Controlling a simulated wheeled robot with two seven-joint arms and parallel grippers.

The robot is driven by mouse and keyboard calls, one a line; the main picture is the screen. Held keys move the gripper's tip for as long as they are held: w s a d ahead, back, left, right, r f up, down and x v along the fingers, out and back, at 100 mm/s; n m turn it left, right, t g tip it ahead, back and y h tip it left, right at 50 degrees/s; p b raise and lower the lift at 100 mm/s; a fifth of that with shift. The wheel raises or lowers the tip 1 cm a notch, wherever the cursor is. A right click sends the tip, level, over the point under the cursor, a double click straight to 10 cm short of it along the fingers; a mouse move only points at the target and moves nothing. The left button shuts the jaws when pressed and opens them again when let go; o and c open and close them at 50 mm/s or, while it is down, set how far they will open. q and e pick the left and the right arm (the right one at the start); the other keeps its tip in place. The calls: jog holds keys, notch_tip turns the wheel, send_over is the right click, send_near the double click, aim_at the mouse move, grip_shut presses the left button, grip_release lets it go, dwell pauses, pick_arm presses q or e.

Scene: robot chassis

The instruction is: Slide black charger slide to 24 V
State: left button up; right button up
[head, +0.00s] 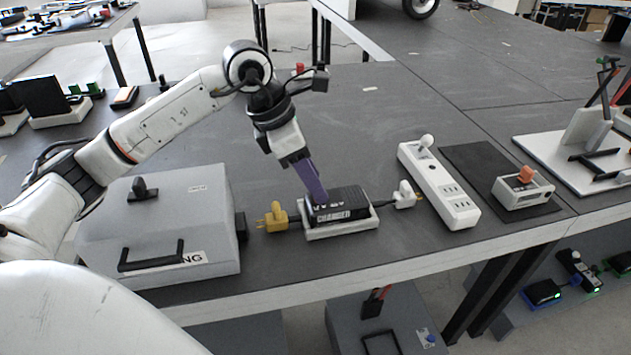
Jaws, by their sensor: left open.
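The black charger (349,207) sits in a shallow white tray (342,233) near the front edge of the dark table, with white lettering on its front and top. My left gripper (319,198) reaches down from above, its purple fingers at the charger's top left part. The fingers overlap in this view, and they hide part of the charger's top. I cannot make out the slide or its setting, nor whether the fingers touch it. My left gripper is open. My right gripper is not in view.
A yellow plug (274,216) lies left of the charger and a white plug (404,195) right of it. A white power strip (438,185) stands further right. A large grey box (185,215) with a black handle stands at the left. The table behind the charger is clear.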

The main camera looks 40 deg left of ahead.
pick_arm(q)
jog(key=shift+w+d+f, duration=0.15)
jog(key=shift+f, duration=0.4)
jog(key=c, duration=1)
grip_shut()
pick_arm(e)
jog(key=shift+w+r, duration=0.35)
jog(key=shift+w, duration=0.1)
